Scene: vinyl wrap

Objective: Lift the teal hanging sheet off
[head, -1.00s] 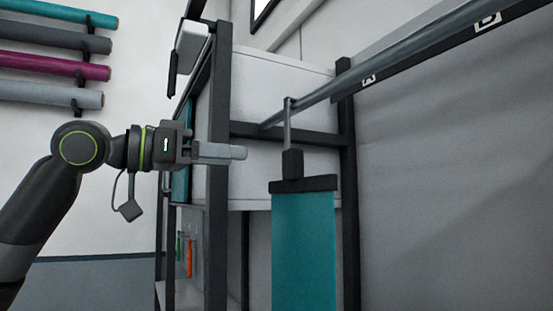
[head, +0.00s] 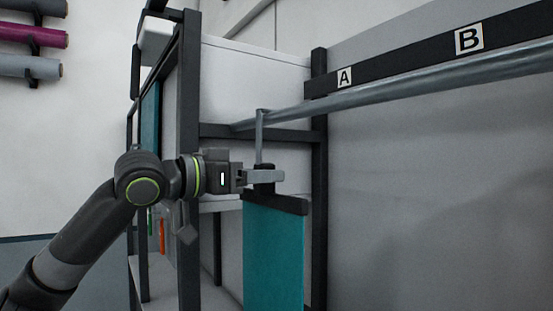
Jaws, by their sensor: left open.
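The teal hanging sheet (head: 273,255) hangs from a dark clamp bar (head: 285,204) with a dark block (head: 264,187) above it. A metal hook (head: 260,135) joins the block to the grey rail (head: 370,95). My left gripper (head: 268,177) comes in from the left at the height of the block. Its fingers are open and overlap the block in the head view. I cannot tell whether they touch it. My right gripper is not in view. The sheet's lower end is cut off by the picture's bottom edge.
A dark-framed rack (head: 188,130) stands behind my left arm. Labels A (head: 344,77) and B (head: 469,39) sit on a dark strip above the rail. Coloured rolls (head: 35,37) are on the left wall. The space right of the sheet is clear.

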